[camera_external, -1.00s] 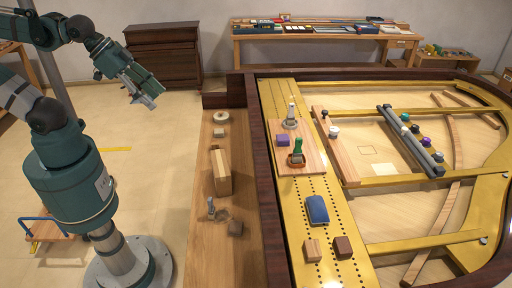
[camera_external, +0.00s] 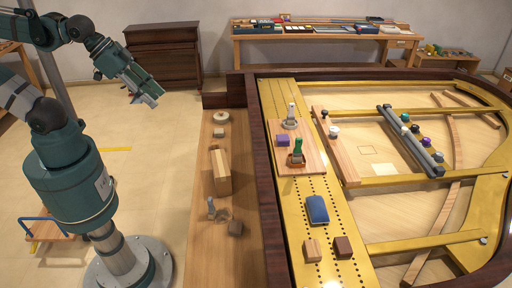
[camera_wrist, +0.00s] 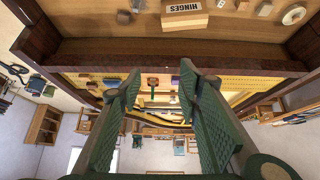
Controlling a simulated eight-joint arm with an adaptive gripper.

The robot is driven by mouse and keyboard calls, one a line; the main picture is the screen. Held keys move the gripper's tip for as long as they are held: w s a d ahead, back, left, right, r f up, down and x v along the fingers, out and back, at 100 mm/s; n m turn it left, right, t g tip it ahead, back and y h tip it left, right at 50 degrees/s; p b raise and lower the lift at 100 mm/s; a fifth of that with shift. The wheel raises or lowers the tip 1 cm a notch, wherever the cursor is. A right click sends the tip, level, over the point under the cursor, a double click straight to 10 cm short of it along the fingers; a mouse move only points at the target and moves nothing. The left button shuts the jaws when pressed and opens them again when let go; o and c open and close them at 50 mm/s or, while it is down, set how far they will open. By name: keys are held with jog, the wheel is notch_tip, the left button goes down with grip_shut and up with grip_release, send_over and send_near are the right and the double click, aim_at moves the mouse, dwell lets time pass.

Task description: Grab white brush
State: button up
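A brush with a whitish upright handle (camera_external: 291,113) and a round base, likely the white brush, stands at the far end of a light wooden board (camera_external: 314,162) on the gold piano frame. A green-handled brush (camera_external: 297,149) with an orange-brown base stands nearer on the same board. My gripper (camera_external: 149,99) is in the air left of the piano, well away from both brushes. In the wrist view my gripper (camera_wrist: 157,84) has its fingers wide apart with nothing held. A small green and red item shows far off between them; I cannot clearly make out the white brush there.
A purple block (camera_external: 282,140) sits beside the brushes. A blue item (camera_external: 317,209) and two wooden blocks lie nearer. The wooden side ledge (camera_external: 200,262) holds a box marked HINGES (camera_wrist: 185,17) and a ring (camera_wrist: 294,14). The dark piano rim (camera_external: 262,175) stands between ledge and board.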

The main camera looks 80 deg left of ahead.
jog(key=shift+w, duration=0.1)
dwell(0.3)
jog(key=w+a+r, duration=0.2)
jog(key=w, duration=0.5)
jog(key=w+a+r, duration=0.1)
jog(key=w+r, duration=0.1)
jog(key=w, duration=0.5)
jog(key=g+p, duration=0.1)
jog(key=p, duration=0.1)
send_over(291, 114)
jog(key=s, duration=0.1)
jog(key=f, duration=1.4)
jog(key=a+f, duration=0.1)
jog(key=f, duration=0.6)
jog(key=shift+a+f, duration=0.1)
jog(key=shift+f, duration=0.15)
jog(key=shift+w, duration=0.1)
